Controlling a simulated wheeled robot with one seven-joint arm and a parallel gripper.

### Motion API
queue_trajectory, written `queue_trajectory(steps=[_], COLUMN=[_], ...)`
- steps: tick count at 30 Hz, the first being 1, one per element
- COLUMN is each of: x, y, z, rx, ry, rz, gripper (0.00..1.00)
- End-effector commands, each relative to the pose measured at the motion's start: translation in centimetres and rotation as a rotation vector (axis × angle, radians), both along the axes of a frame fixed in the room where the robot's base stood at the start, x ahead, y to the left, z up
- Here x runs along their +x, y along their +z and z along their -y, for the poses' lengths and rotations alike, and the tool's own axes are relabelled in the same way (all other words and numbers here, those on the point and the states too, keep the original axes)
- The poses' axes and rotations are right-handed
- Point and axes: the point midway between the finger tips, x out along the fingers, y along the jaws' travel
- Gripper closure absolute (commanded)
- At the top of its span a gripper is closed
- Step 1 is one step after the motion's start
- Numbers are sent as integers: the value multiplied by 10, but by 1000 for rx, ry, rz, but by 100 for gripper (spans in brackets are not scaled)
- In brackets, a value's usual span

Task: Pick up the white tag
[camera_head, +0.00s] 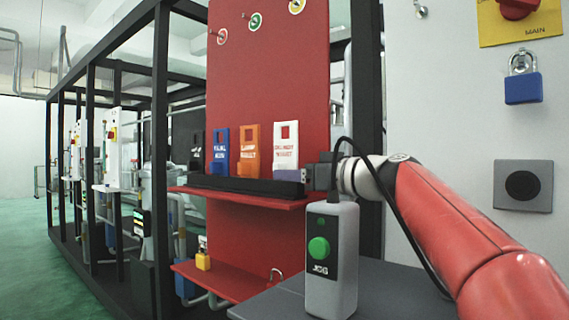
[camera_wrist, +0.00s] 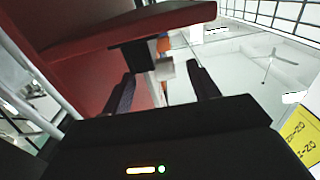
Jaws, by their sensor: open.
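The white tag (camera_head: 286,148), with red lettering and a square hole near its top, stands upright in a black rack (camera_head: 232,186) on a red shelf, at the right end of a row of tags. My gripper (camera_head: 300,177) is at the rack's right end, close to the tag's lower right. In the wrist view my gripper (camera_wrist: 162,88) is open, its two dark fingers apart. A white piece (camera_wrist: 165,70), seemingly the tag, shows between and beyond the fingertips. Whether a finger touches it I cannot tell.
An orange tag (camera_head: 249,150), a blue tag (camera_head: 220,151) and a black one (camera_head: 197,152) stand left of the white tag. The red board (camera_head: 265,80) rises behind. A grey JOG box (camera_head: 332,275) with a green button and cable stands in front on a grey surface.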

Motion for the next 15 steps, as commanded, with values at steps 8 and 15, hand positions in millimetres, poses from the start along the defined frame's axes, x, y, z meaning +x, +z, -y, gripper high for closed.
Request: queue_trajectory(steps=[8, 15], x=[23, 34], y=[9, 5], z=[-32, -45], rx=[1, 0], ry=[4, 0], rz=[-1, 0], gripper=[40, 40])
